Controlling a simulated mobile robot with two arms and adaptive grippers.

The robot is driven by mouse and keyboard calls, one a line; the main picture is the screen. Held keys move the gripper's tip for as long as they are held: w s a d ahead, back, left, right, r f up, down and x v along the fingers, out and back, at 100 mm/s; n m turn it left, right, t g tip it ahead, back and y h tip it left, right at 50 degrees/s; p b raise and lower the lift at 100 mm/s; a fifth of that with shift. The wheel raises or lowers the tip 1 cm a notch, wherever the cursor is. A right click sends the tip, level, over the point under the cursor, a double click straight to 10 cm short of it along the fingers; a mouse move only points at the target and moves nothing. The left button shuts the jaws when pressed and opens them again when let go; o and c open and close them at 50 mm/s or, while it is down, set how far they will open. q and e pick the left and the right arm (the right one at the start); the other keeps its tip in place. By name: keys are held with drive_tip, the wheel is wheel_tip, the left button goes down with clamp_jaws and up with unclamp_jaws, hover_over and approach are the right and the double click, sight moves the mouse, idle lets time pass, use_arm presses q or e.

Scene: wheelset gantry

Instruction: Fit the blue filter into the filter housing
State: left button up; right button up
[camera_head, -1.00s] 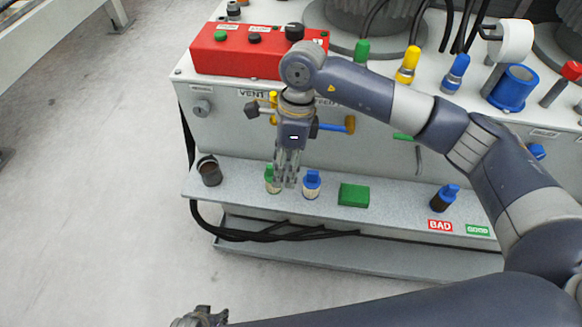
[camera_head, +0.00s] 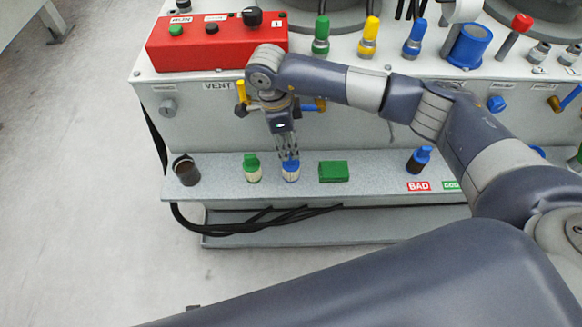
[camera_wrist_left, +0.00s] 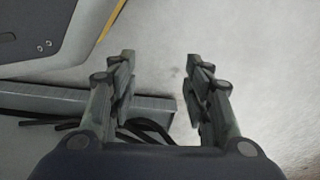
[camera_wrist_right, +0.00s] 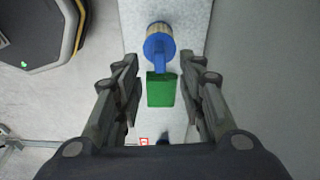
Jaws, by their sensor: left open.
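The blue filter (camera_head: 291,172), a pale cartridge with a blue cap, stands upright on the grey ledge. It also shows in the right wrist view (camera_wrist_right: 158,44), beyond the fingertips and roughly midway between them. My right gripper (camera_head: 287,153) points down over its cap; the right wrist view shows the fingers (camera_wrist_right: 165,66) open and apart. I cannot tell whether they touch it. A blue open-topped cylinder (camera_head: 470,46) on the machine top looks like the filter housing. My left gripper (camera_wrist_left: 160,60) is open and empty, over the floor and a ledge edge.
On the ledge (camera_head: 225,188) are a green-capped filter (camera_head: 252,170), a green block (camera_head: 334,171), a dark cup (camera_head: 185,171) and a dark blue-capped filter (camera_head: 420,160) by the BAD label (camera_head: 418,186). A red control box (camera_head: 215,45) and coloured fittings stand above. Hoses (camera_head: 260,220) hang below.

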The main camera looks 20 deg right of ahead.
sight(291, 166)
drive_tip(key=f, duration=0.5)
drive_tip(key=shift+s+d+f, duration=0.1)
drive_tip(key=shift+d, duration=0.25)
drive_tip(key=shift+f, duration=0.3)
drive_tip(key=c, duration=0.7)
clamp_jaws()
use_arm(q)
drive_tip(key=shift+w+r, duration=0.25)
drive_tip(key=shift+r, duration=0.3)
